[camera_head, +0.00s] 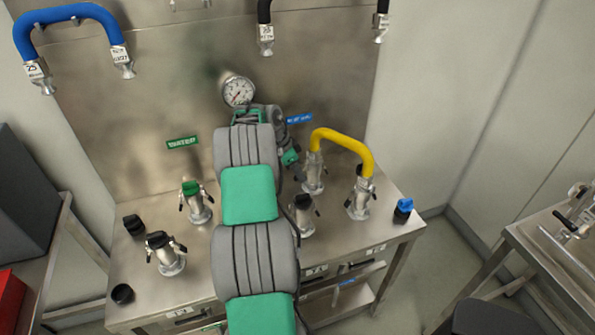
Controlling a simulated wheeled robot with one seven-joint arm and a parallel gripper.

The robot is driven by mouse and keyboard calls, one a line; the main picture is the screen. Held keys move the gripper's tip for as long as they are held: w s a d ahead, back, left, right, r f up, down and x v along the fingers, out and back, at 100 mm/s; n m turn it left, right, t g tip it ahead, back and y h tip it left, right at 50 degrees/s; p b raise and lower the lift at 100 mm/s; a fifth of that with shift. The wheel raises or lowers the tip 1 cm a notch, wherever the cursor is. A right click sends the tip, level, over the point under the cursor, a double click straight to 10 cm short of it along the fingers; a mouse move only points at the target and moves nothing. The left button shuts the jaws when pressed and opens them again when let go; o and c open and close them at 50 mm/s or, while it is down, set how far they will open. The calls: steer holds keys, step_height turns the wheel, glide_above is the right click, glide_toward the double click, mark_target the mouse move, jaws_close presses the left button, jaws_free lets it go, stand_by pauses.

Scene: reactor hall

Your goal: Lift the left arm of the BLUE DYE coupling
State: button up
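A blue label (299,118), its small lettering hard to read and its left end close to my arm, is on the back panel. Below it a silver coupling (313,178) stands upright on the steel bench, with one end of a yellow hose (345,138) seated in its top. My gripper (298,174) points down just left of this coupling, near its left side. The coupling's left arm is small and partly hidden by the gripper; I cannot tell whether they touch. The fingers are too small and dark to show their opening.
The hose's other end sits in a front right coupling (360,198). A black-capped coupling (303,215) stands close in front of my gripper. A green-capped coupling (195,202) and another black-capped one (166,254) stand left. A gauge (238,91) is behind my arm.

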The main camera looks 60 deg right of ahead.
jaws_close()
stand_by(0.3)
steer(key=t+b, duration=0.1)
steer(key=b, duration=0.1)
steer(key=shift+d+f+y+b, duration=0.1)
steer(key=shift+f+y+b, duration=0.1)
steer(key=shift+y+b, duration=0.15)
steer(key=shift+t+y+b, duration=0.3)
steer(key=shift+y+b, duration=0.05)
steer(key=shift+b, duration=0.35)
steer(key=shift+r+y+b, duration=0.3)
steer(key=shift+r+b, duration=0.15)
steer(key=shift+b, duration=0.05)
steer(key=shift+w+a+r+t, duration=0.1)
steer(key=shift+a+r+t, duration=0.1)
steer(key=shift+t, duration=0.1)
steer(key=shift+o, duration=0.8)
jaws_free()
